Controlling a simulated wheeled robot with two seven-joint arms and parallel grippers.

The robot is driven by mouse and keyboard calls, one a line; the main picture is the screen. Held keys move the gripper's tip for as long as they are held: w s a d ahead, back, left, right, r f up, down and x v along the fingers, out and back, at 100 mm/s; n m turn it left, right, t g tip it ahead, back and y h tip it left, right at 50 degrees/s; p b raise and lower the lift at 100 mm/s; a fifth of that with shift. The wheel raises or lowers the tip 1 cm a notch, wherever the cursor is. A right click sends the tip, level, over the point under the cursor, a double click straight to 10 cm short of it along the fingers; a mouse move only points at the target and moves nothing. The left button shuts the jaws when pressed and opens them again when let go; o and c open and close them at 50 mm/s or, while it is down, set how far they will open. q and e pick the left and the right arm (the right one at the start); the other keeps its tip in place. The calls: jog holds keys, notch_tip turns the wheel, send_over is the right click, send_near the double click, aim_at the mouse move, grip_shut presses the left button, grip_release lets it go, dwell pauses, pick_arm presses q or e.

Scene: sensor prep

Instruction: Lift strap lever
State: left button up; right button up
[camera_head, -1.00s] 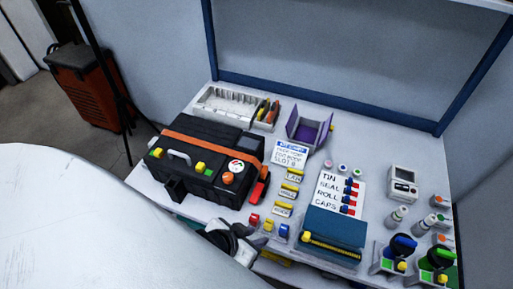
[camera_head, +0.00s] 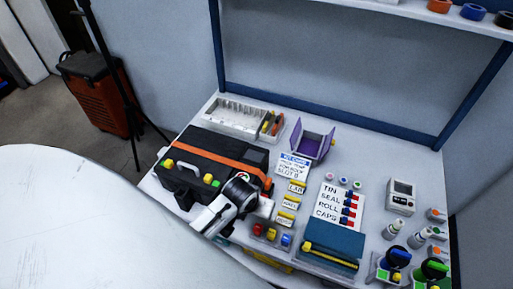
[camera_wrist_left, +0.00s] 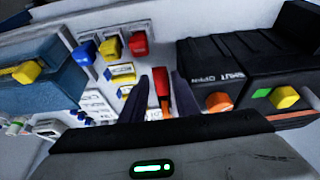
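The black case (camera_head: 215,150) sits on the table at the left with an orange strap (camera_head: 225,150) across its top. The red strap lever (camera_wrist_left: 162,88) shows in the wrist view beside the case; my wrist hides it in the head view. My left gripper (camera_wrist_left: 165,92) is open, with dark fingers to either side of the lever in that view. Whether they touch it I cannot tell. In the head view my left gripper (camera_head: 262,205) is at the case's front right corner. My right gripper is not in view.
Close by are label blocks (camera_head: 291,201), red, yellow and blue buttons (camera_head: 271,234) and a teal pouch (camera_head: 333,242). A white tray (camera_head: 233,117) and a purple holder (camera_head: 312,143) stand behind. A large white surface (camera_head: 90,220) fills the lower left.

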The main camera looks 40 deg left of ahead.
pick_arm(q)
jog(key=shift+x, duration=0.85)
grip_shut()
